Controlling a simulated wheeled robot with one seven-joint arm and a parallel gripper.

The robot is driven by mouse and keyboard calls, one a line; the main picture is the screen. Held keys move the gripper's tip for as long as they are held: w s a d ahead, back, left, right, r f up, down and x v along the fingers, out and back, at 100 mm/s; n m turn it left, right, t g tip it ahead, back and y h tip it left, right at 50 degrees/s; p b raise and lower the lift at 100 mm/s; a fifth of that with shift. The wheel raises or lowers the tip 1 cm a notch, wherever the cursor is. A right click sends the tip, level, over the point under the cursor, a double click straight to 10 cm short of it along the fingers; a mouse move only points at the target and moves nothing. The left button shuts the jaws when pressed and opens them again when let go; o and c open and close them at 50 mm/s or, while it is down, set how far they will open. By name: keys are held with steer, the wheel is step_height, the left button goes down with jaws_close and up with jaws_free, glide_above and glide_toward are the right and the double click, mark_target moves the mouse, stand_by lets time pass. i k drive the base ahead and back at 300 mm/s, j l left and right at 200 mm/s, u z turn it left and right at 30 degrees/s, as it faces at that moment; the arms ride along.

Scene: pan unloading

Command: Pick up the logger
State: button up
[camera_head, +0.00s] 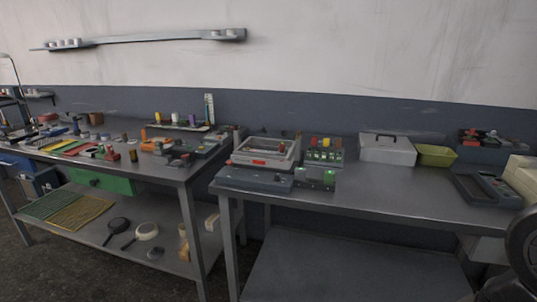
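I cannot tell for certain which item is the logger. One candidate is the dark handheld-like device (487,188) lying on the right part of the near metal table. Another is the light grey instrument (265,152) with a red label at the table's left end, with a flat dark grey unit (254,179) in front of it. A small green-topped block (316,178) stands beside that unit. My gripper is not in view; a dark rounded part at the lower right edge may be my own arm.
The metal table (385,195) is bare in its middle front. A grey case with a handle (387,150) and a yellow-green bin (435,155) stand at its back. A cream box (522,177) is at the right edge. A second, cluttered table (160,172) stands left.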

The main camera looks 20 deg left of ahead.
mark_target(254, 149)
steer(key=i+j, duration=0.25)
steer(key=j, duration=0.15)
steer(key=i+j, duration=0.25)
steer(key=j, duration=0.15)
steer(key=i+j, duration=0.3)
